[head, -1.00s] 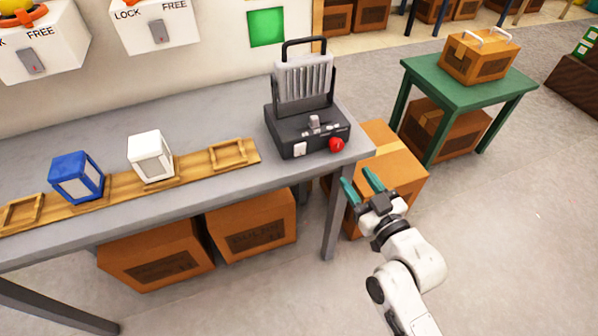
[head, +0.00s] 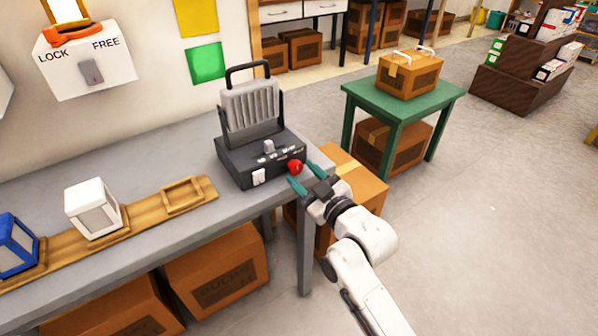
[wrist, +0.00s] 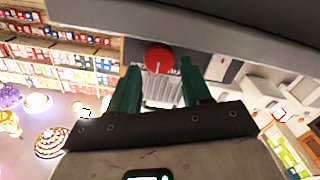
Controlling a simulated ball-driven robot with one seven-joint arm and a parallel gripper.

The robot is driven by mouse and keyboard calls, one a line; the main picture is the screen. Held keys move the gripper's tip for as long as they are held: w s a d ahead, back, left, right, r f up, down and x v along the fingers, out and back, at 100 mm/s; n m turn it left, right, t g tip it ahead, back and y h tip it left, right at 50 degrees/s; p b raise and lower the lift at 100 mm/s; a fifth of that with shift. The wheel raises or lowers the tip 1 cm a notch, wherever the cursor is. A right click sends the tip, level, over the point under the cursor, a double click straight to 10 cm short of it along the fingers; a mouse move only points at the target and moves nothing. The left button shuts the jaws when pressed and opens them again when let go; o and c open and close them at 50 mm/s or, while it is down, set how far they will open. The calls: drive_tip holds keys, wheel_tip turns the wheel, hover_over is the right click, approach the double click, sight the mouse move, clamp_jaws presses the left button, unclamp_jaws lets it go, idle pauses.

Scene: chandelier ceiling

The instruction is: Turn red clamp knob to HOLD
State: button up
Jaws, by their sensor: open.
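The red clamp knob (head: 295,166) is on the front right corner of a black device (head: 240,165) with a grey ribbed part and a handle, on the grey table. Small marks on the device are too small to read, so I cannot tell the knob's setting. My gripper (head: 304,175) is open, with its green fingers close to the knob at the table's right end. In the wrist view the knob (wrist: 158,57) shows as a red disc between and just beyond the two fingertips (wrist: 160,70). I cannot tell whether a finger touches it.
A wooden rack (head: 150,215) with a white holder (head: 94,208) and a blue holder (head: 16,248) lies left on the table (head: 262,200). A LOCK/FREE box (head: 85,68) hangs on the wall. Cartons stand under the table.

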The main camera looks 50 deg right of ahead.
drive_tip(key=shift+x, duration=1.15)
drive_tip(key=c, duration=0.8)
